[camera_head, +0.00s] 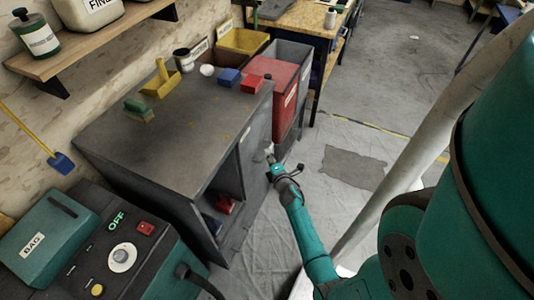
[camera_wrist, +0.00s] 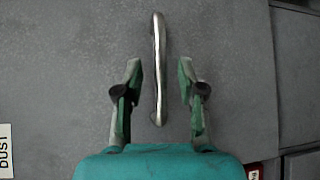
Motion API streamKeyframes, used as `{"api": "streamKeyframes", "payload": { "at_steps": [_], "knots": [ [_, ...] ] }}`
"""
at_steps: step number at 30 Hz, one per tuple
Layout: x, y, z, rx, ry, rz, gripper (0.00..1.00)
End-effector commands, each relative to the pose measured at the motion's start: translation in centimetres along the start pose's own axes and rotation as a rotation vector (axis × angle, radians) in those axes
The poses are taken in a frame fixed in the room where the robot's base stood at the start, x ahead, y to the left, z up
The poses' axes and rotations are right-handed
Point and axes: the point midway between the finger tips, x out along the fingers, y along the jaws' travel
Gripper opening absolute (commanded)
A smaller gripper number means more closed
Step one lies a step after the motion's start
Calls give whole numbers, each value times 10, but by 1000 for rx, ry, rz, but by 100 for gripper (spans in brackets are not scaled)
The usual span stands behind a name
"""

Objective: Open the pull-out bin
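The pull-out bin's front looks to be the flat grey panel (camera_wrist: 75,60) that fills most of the wrist view. It carries a curved metal bar handle (camera_wrist: 157,45). My gripper (camera_wrist: 159,70) is open, with one finger on each side of the handle's lower part and a gap on both sides. In the head view my gripper (camera_head: 271,156) is at the right front of the grey cabinet (camera_head: 130,160). The handle cannot be made out there. The panel appears flush, though the arm partly hides the area.
A red bin (camera_head: 275,90) stands beyond the cabinet. Brushes and small blocks lie on the cabinet top. A machine with a dial (camera_head: 122,257) stands at the lower left. A DUST label (camera_wrist: 6,150) shows at the wrist view's left edge. The sheeted floor (camera_head: 320,125) is clear to the right.

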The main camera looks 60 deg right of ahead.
Motion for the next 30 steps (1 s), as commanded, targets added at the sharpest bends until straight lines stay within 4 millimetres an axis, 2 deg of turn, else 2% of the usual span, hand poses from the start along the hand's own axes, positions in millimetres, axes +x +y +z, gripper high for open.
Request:
{"api": "streamKeyframes", "payload": {
  "at_steps": [1, 6, 18, 19, 23, 24, 30],
  "knots": [
    [8, 1, 0, -1, 1, 1, 39],
    [22, 0, 0, 0, 0, -1, 39],
    [28, 0, 0, 0, 0, 0, 39],
    [28, 0, 0, 0, 0, 0, 37],
    [28, 0, 0, 0, 0, 0, 4],
    [28, 0, 0, 0, 0, 0, 0],
    [28, 0, 0, 0, 0, 0, 0]
  ]
}}
